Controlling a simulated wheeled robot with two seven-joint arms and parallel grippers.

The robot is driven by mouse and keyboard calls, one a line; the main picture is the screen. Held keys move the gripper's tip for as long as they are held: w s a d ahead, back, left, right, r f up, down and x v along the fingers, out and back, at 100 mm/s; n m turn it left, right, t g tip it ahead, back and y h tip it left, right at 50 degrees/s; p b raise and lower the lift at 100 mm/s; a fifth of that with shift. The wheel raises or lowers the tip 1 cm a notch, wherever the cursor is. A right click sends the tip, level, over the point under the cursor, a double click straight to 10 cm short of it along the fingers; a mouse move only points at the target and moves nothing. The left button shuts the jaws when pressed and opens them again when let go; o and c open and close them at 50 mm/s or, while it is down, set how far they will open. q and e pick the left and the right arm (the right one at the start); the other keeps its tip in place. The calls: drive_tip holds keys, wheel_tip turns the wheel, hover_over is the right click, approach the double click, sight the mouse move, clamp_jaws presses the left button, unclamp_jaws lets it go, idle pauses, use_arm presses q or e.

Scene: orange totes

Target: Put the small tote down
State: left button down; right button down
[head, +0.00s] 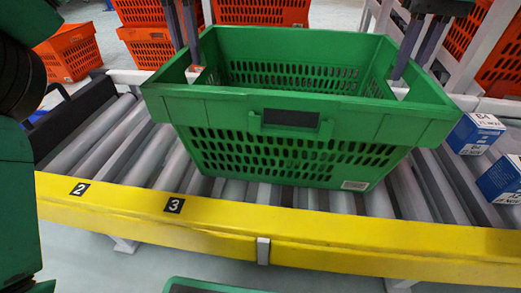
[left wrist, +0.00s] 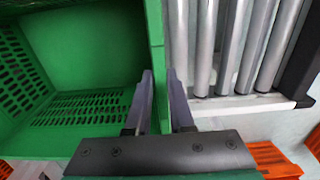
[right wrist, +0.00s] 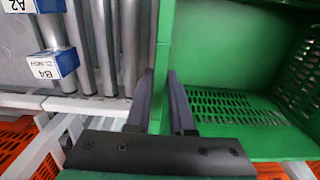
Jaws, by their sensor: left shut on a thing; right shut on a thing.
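The small tote is a green, open-topped basket (head: 295,148) with slotted walls, upright and level at the roller conveyor (head: 110,150). Its inside looks empty. My left gripper (head: 192,65) is shut on the tote's left rim; the left wrist view shows its fingers (left wrist: 160,78) on either side of the green wall (left wrist: 155,40). My right gripper (head: 400,75) is shut on the right rim, and the right wrist view shows its fingers (right wrist: 162,78) astride that wall (right wrist: 165,35). I cannot tell whether the tote's underside touches the rollers.
A yellow rail (head: 220,225) with number labels runs along the conveyor's near side. Blue-and-white boxes (head: 475,133) stand close to the tote's right. Orange totes (head: 70,50) are stacked behind. Bare rollers lie to the tote's left.

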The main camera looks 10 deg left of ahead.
use_arm(q)
drive_tip(key=c, duration=0.8)
unclamp_jaws()
drive_tip(key=shift+p, duration=0.35)
use_arm(e)
drive_tip(key=c, duration=0.8)
unclamp_jaws()
use_arm(q)
drive_tip(key=shift+r, duration=0.1)
use_arm(e)
drive_tip(key=shift+r, duration=0.1)
use_arm(q)
wheel_tip(320, 180, up, 32)
drive_tip(key=p, duration=3.2)
use_arm(e)
wheel_tip(320, 180, up, 32)
use_arm(q)
wheel_tip(320, 180, down, 32)
drive_tip(key=b, duration=3.2)
use_arm(e)
wheel_tip(320, 180, down, 32)
drive_tip(key=shift+f, duration=0.1)
use_arm(q)
drive_tip(key=shift+r, duration=0.1)
use_arm(e)
drive_tip(key=shift+r, duration=0.2)
